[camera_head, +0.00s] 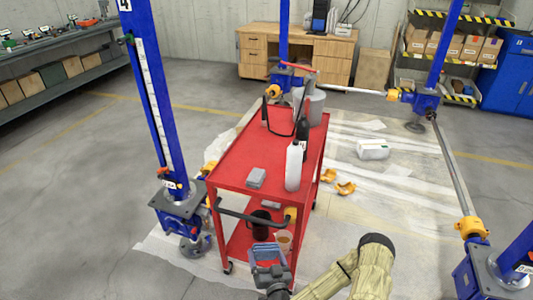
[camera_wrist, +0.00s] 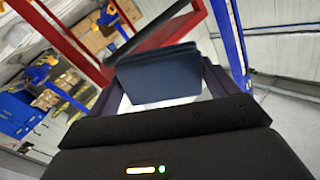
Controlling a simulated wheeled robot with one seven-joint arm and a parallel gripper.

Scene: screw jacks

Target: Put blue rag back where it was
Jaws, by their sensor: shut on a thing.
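My gripper (camera_head: 270,268) is shut on the folded blue rag (camera_head: 268,252), in front of the near end of the red cart (camera_head: 238,160). In the wrist view the rag (camera_wrist: 158,76) shows as a dark blue folded block between the fingers. In the head view the rag appears just below the cart's dark push handle (camera_head: 248,217), near the lower shelf (camera_head: 238,243). I cannot tell whether it touches the cart.
The cart top also bears a white bottle (camera_head: 293,167), a dark bottle (camera_head: 302,138) and grey buckets (camera_head: 314,106). A black container (camera_head: 261,224) and a cup (camera_head: 284,240) stand on the lower shelf. A blue jack column (camera_head: 158,110) rises left of the cart.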

